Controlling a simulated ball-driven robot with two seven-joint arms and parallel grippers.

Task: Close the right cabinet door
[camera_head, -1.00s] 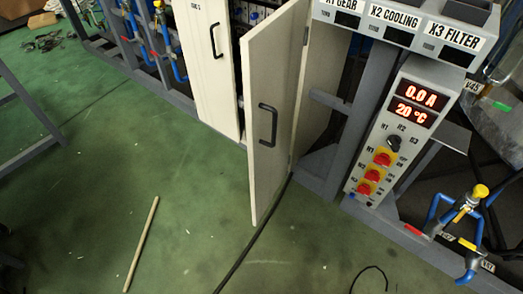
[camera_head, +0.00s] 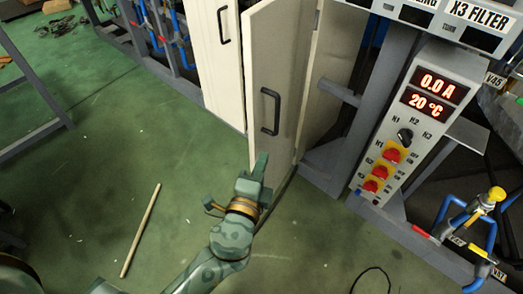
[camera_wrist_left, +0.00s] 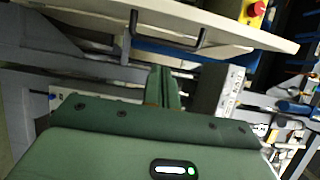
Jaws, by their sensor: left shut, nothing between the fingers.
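The right cabinet door (camera_head: 285,60) is a cream panel with a black bar handle (camera_head: 270,111). It stands open, swung out from the cabinet. My left gripper (camera_head: 259,163) is green, shut and empty, in front of the door's lower free edge and below the handle. I cannot tell whether it touches the door. In the left wrist view the shut fingers (camera_wrist_left: 165,85) point toward a pale panel (camera_wrist_left: 225,28) with a dark bar handle across the top, which looks like this door. The door's bottom corner is hidden behind the gripper. My right gripper is not in view.
The left cabinet door (camera_head: 215,65) looks closed beside it. A control panel (camera_head: 405,135) with red switches and a grey frame stand to the right, with blue piping (camera_head: 470,222) beyond. A wooden stick (camera_head: 141,230) lies on the green floor, which is otherwise mostly clear.

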